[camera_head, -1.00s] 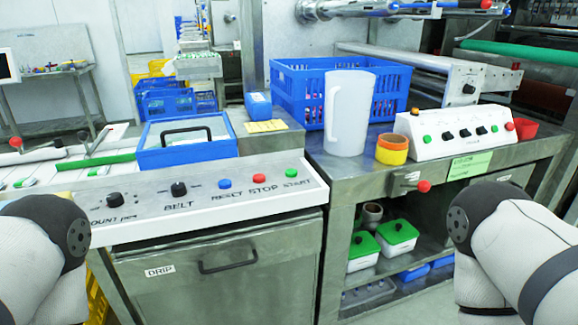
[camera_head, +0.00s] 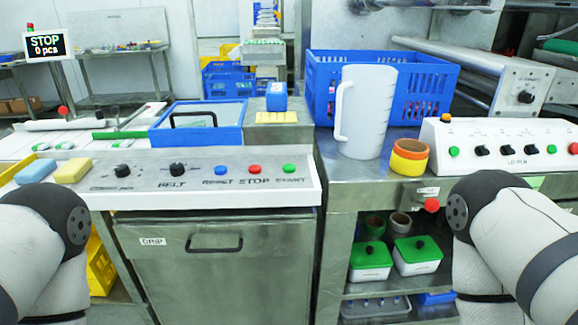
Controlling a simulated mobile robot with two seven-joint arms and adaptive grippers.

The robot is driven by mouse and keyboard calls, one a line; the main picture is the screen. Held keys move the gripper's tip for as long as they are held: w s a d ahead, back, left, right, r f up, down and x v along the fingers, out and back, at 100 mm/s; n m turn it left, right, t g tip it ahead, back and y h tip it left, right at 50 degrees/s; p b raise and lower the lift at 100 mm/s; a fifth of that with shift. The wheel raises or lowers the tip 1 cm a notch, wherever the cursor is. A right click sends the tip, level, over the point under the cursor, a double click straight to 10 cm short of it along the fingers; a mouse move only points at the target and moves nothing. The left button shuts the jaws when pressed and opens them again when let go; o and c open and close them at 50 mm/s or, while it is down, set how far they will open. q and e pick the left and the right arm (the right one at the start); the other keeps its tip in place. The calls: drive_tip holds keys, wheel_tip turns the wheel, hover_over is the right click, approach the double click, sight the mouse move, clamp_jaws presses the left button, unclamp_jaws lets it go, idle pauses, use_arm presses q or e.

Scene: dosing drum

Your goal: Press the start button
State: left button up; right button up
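The green start button (camera_head: 289,168) sits at the right end of the sloped white control panel (camera_head: 240,198), above the label START. The red stop button (camera_head: 254,169) and the blue reset button (camera_head: 221,170) are to its left. Two black knobs are further left, one labelled BELT (camera_head: 177,169). Nothing covers the start button. My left arm shows at the lower left and my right arm at the lower right. Both grippers are out of the picture, and neither arm touches the panel.
A screen (camera_head: 47,45) at the upper left reads STOP, 0 pcs. Right of the panel stand a white jug (camera_head: 366,115), a blue crate (camera_head: 425,92), tape rolls (camera_head: 409,158) and a second panel (camera_head: 500,168) with its own green button. Sponges (camera_head: 73,171) lie at the panel's left end.

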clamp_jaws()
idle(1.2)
